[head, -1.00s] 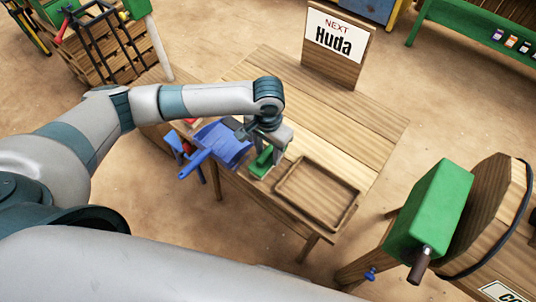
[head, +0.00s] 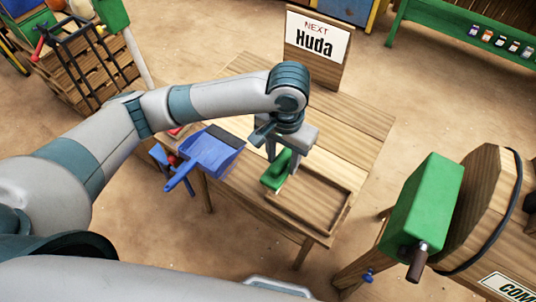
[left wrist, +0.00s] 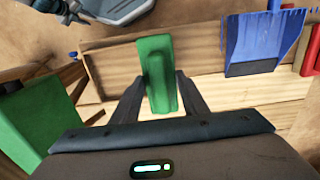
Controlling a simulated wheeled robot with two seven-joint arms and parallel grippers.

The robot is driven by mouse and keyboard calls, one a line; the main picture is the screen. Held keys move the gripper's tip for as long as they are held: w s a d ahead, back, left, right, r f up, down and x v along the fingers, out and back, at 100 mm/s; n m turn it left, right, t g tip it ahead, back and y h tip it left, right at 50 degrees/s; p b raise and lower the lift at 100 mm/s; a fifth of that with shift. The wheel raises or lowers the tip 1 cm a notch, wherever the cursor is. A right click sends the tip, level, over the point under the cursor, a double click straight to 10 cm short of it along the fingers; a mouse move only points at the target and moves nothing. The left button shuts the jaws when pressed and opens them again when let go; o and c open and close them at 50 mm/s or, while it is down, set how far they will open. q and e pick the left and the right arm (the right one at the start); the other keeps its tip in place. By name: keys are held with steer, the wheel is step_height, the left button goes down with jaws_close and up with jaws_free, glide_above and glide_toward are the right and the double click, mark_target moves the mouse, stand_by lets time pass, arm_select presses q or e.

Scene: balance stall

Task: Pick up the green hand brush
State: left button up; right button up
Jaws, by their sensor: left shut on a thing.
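The green hand brush (head: 273,177) is held in my left gripper (head: 284,157), whose fingers are shut on it. In the head view it hangs over the table by the left corner of the wooden tray, apparently clear of the tabletop. Part of it is hidden behind the gripper. In the left wrist view the brush (left wrist: 157,72) sits between the two dark fingers and points away from the camera. My right gripper is not in view.
A blue dustpan (head: 213,153) lies at the table's left edge, its handle sticking out past it. The shallow wooden tray (head: 338,222) is at the table's near right. A "Huda" sign (head: 316,45) stands at the back. A green crank box (head: 428,207) stands right of the table.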

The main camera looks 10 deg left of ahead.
arm_select(q)
steer(key=shift+s+d+r, duration=0.3)
steer(key=shift+d+r, duration=0.05)
steer(key=shift+d, duration=0.15)
steer(key=shift+s+d+r, duration=0.25)
steer(key=shift+d+r, duration=0.1)
steer(key=shift+d, duration=0.1)
